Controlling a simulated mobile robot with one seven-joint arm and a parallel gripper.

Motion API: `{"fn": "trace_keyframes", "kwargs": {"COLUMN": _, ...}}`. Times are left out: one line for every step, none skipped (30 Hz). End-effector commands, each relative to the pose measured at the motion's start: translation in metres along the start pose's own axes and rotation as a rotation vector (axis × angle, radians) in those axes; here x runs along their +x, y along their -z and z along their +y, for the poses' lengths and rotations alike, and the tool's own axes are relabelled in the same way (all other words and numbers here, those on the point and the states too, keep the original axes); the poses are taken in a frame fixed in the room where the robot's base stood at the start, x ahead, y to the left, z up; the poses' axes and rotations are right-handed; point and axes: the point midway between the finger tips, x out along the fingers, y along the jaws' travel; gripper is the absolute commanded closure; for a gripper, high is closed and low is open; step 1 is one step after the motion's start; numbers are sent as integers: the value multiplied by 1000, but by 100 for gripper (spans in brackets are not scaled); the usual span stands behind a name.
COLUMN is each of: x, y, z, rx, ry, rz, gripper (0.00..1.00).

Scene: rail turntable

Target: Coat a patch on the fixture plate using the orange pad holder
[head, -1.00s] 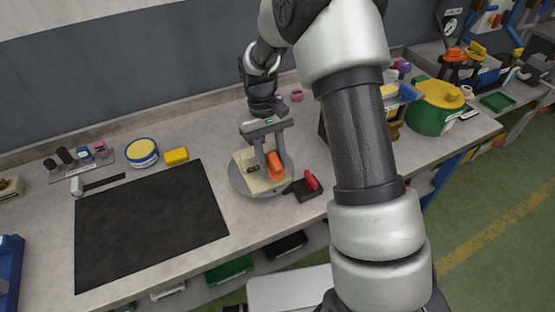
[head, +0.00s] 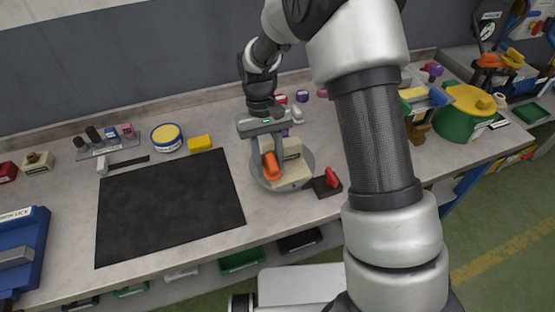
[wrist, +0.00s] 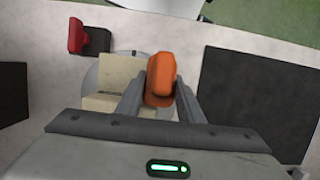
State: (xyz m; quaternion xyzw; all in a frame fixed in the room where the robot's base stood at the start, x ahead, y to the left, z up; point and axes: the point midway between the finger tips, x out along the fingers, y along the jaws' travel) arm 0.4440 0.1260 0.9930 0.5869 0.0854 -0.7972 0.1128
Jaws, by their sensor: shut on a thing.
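My gripper (head: 269,152) is shut on the orange pad holder (head: 271,166), over the left part of the grey turntable disc (head: 257,181). In the wrist view the pad holder (wrist: 161,78) sits between the two fingers, and its underside is hidden. The cream fixture plate (head: 293,178) lies on the disc, mostly right of the pad holder, with a raised block on it. In the wrist view the plate (wrist: 118,72) is left of the holder. I cannot tell whether the pad touches the plate. No coated patch can be made out.
A black block with a red lever (head: 331,180) stands right beside the disc. A dark mat (head: 170,205) covers the bench to the left. A yellow block (head: 199,143) and a round yellow-topped tin (head: 166,137) stand behind it. A green container (head: 465,112) is far right.

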Motion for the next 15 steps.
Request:
{"fn": "trace_keyframes", "kwargs": {"x": -4, "y": 5, "z": -4, "rx": -3, "ry": 2, "rz": 19, "gripper": 100}}
{"fn": "trace_keyframes", "kwargs": {"x": -4, "y": 5, "z": -4, "rx": -3, "ry": 3, "rz": 19, "gripper": 100}}
{"fn": "trace_keyframes", "kwargs": {"x": -3, "y": 5, "z": -4, "rx": -2, "ry": 3, "rz": 19, "gripper": 100}}
{"fn": "trace_keyframes", "kwargs": {"x": -3, "y": 5, "z": -4, "rx": -2, "ry": 3, "rz": 19, "gripper": 100}}
{"fn": "trace_keyframes", "kwargs": {"x": -3, "y": 5, "z": -4, "rx": -2, "ry": 3, "rz": 19, "gripper": 100}}
{"fn": "trace_keyframes", "kwargs": {"x": -3, "y": 5, "z": -4, "rx": -2, "ry": 3, "rz": 19, "gripper": 100}}
{"fn": "trace_keyframes", "kwargs": {"x": -3, "y": 5, "z": -4, "rx": -2, "ry": 2, "rz": 19, "gripper": 100}}
{"fn": "trace_keyframes", "kwargs": {"x": -4, "y": 5, "z": -4, "rx": -2, "ry": 2, "rz": 19, "gripper": 100}}
{"fn": "trace_keyframes", "kwargs": {"x": -4, "y": 5, "z": -4, "rx": -2, "ry": 2, "rz": 19, "gripper": 100}}
{"fn": "trace_keyframes", "kwargs": {"x": -5, "y": 5, "z": -4, "rx": -2, "ry": 2, "rz": 19, "gripper": 100}}
{"fn": "trace_keyframes", "kwargs": {"x": -6, "y": 5, "z": -3, "rx": -2, "ry": 2, "rz": 19, "gripper": 100}}
{"fn": "trace_keyframes", "kwargs": {"x": -9, "y": 4, "z": -3, "rx": -2, "ry": 2, "rz": 19, "gripper": 100}}
{"fn": "trace_keyframes", "kwargs": {"x": -11, "y": 3, "z": -3, "rx": -2, "ry": 2, "rz": 20, "gripper": 100}}
{"fn": "trace_keyframes", "kwargs": {"x": -14, "y": 2, "z": -3, "rx": -2, "ry": 2, "rz": 20, "gripper": 100}}
{"fn": "trace_keyframes", "kwargs": {"x": -18, "y": 1, "z": -3, "rx": -2, "ry": 2, "rz": 20, "gripper": 100}}
